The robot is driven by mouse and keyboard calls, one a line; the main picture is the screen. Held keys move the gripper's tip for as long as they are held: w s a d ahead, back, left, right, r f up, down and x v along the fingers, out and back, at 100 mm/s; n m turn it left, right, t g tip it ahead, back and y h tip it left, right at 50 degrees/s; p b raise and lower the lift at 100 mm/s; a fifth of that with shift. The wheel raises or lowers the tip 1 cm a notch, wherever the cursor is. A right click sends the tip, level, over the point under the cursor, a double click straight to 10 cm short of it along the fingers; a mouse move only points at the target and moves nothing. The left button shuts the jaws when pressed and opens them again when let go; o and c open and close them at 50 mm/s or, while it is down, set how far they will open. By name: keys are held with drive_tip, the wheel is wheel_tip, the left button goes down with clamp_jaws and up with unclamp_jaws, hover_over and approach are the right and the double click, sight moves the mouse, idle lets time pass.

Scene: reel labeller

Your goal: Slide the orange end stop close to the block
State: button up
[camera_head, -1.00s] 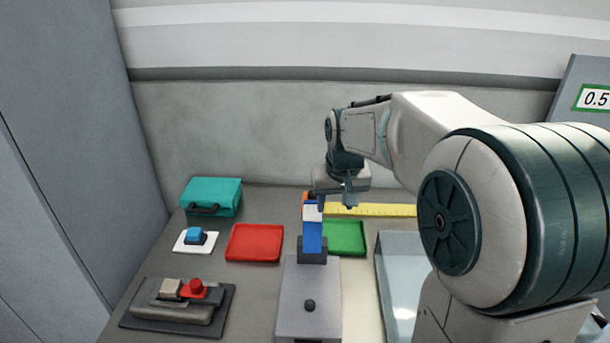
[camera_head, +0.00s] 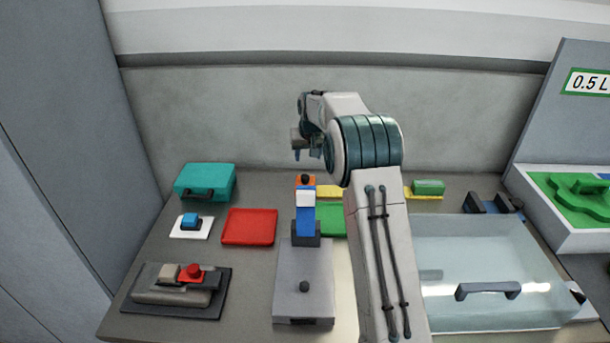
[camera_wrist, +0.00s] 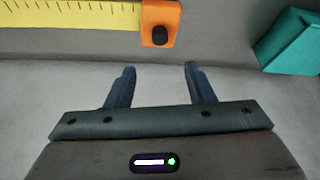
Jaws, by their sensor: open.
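The orange end stop (camera_head: 311,182) with a black knob sits at the left end of the yellow ruler (camera_head: 330,191) in the head view. In the wrist view the end stop (camera_wrist: 160,12) is beyond my fingertips, at the right end of the ruler (camera_wrist: 70,16). A green block (camera_head: 428,187) stands farther right along the ruler in the head view. It is outside the wrist view. My gripper (camera_head: 310,153) is raised near the back wall, above and behind the end stop. In the wrist view its fingers (camera_wrist: 158,70) are apart with nothing between them.
A blue upright piece with a white part (camera_head: 305,222) stands just in front of the end stop. Red (camera_head: 249,227) and green (camera_head: 331,219) trays lie nearby. A teal case (camera_head: 205,182) is at back left, a clear-lidded box (camera_head: 480,270) at right. My arm hides the ruler's middle.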

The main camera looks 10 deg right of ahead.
sight(305, 177)
drive_tip(key=p+x, duration=0.3)
drive_tip(key=x, duration=1)
drive_tip(key=shift+s, duration=0.1)
drive_tip(key=shift+r, duration=0.1)
clamp_jaws()
